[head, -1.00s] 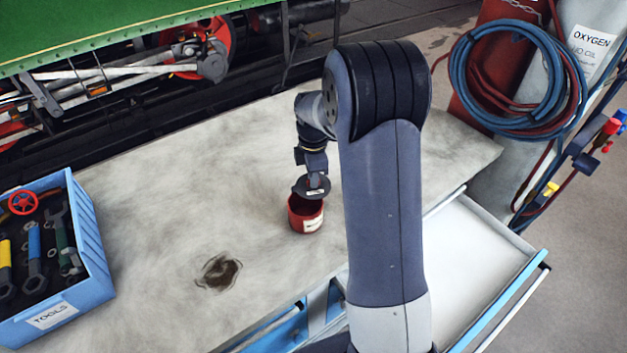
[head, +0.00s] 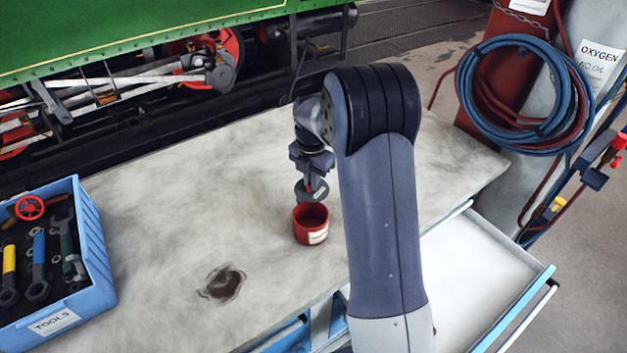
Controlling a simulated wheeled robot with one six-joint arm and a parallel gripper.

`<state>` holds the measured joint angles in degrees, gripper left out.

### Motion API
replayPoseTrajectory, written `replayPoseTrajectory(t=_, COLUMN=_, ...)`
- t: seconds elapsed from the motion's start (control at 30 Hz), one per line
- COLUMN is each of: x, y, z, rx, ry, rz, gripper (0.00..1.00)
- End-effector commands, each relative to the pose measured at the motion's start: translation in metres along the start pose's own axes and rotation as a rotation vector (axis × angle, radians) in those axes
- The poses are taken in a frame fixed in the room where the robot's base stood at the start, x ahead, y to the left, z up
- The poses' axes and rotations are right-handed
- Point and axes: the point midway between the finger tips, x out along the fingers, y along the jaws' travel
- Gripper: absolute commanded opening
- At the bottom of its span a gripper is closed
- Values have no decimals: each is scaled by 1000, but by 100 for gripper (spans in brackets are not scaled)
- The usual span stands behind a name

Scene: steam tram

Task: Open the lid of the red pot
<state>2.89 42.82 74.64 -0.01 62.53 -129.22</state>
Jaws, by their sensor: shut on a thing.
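The red pot (head: 311,231) stands upright on the workbench, with a pale label on its front. Its mouth is open and its dark red inside shows. The dark grey round lid (head: 306,193) is off the rim and hangs tilted just above the pot. My gripper (head: 314,176) is over the pot, shut on the lid. The fingers are small and partly hidden, so their exact hold on the lid is hard to see.
A blue tool crate (head: 99,262) stands at the bench's left end. The workbench (head: 180,190) is clear around the pot, apart from a dark stain (head: 222,284). An open drawer (head: 480,265) juts out at the right. Blue and red hoses (head: 470,90) hang behind.

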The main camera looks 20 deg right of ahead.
Motion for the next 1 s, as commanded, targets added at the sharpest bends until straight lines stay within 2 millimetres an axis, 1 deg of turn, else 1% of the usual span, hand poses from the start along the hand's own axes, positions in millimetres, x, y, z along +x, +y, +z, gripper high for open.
replayPoseTrajectory(t=0.53, x=-1, y=2, z=0, rx=-27, ry=-1, rz=1, gripper=0)
replayPoseTrajectory(t=0.57, x=-1, y=2, z=0, rx=-27, ry=0, rz=1, gripper=11)
replayPoseTrajectory(t=0.8, x=0, y=2, z=0, rx=-26, ry=0, rz=1, gripper=31)
replayPoseTrajectory(t=0.83, x=0, y=2, z=0, rx=-26, ry=0, rz=1, gripper=33)
replayPoseTrajectory(t=1.0, x=0, y=1, z=0, rx=-26, ry=0, rz=0, gripper=33)
